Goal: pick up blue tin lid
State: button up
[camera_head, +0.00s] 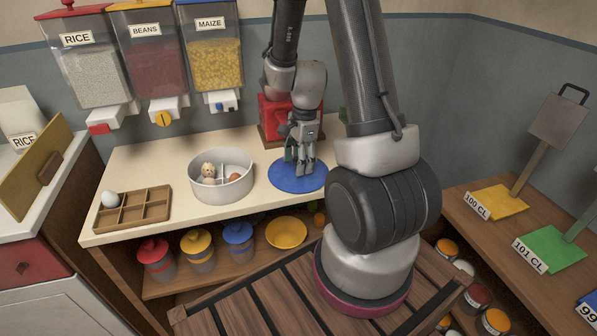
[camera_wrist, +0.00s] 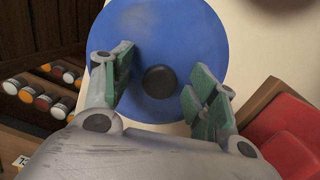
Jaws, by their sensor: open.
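The blue tin lid (camera_head: 291,178) is a flat round disc lying on the cream counter, right of the round divided tin. In the wrist view the blue lid (camera_wrist: 160,35) fills the upper middle, with a dark round knob (camera_wrist: 161,81) at its centre. My gripper (camera_head: 305,168) is over the lid, pointing down. In the wrist view my gripper (camera_wrist: 158,92) is open, its green-padded fingers on either side of the knob. I cannot tell how far the fingertips are above the lid. In the head view the knob is hidden by the fingers.
The grey divided tin (camera_head: 222,197) holds a pale figure and a brown egg-like thing. A wooden compartment tray (camera_head: 132,209) stands at the left. A red box-like thing (camera_head: 272,120) is close behind my gripper. Clear counter (camera_head: 165,150) lies behind the tin.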

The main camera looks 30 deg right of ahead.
jog(key=shift+c, duration=0.4)
jog(key=c, duration=1.2)
